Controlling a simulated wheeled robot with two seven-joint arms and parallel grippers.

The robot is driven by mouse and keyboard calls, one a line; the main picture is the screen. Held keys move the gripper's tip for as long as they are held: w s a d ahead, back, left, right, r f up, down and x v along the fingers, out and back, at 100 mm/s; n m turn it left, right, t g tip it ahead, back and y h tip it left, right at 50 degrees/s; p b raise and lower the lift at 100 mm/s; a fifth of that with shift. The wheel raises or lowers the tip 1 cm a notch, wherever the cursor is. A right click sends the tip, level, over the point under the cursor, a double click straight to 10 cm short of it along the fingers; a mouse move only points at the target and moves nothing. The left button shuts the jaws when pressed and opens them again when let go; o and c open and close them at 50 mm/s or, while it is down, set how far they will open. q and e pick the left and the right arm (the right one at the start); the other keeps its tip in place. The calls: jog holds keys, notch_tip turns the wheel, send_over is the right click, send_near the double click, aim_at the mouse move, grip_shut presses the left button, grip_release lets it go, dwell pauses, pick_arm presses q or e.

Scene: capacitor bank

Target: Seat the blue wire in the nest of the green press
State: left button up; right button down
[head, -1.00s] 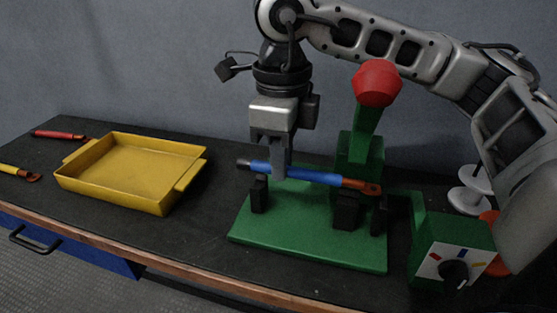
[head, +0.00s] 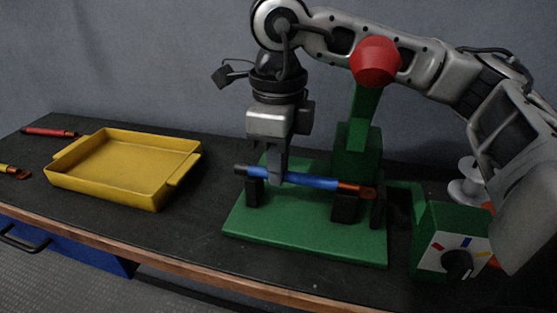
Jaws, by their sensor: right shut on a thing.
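The blue wire (head: 310,181) has a black left end and a copper lug at its right end. It lies nearly level across the black supports of the nest (head: 343,207) on the green press (head: 300,237). Its right end is by the rear black block. Whether it touches the bottom of the nest I cannot tell. My right gripper (head: 275,178) comes from above and is shut on the blue wire left of its middle. The press has a green post and a red knob (head: 375,61) on its raised lever. My left gripper is not in view.
A yellow tray (head: 107,191) stands empty at the left. A green box with a dial (head: 457,263) stands right of the press. Bare bench lies between tray and press.

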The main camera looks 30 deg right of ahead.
jog(key=c, duration=1.3)
grip_release()
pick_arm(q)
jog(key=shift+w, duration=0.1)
pick_arm(e)
jog(key=shift+r, duration=0.55)
pick_arm(q)
jog(key=p, duration=0.2)
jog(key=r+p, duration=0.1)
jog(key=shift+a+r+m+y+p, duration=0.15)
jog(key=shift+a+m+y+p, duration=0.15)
jog(key=shift+p, duration=0.05)
pick_arm(e)
notch_tip(320, 180, up, 15)
jog(key=shift+f, duration=0.1)
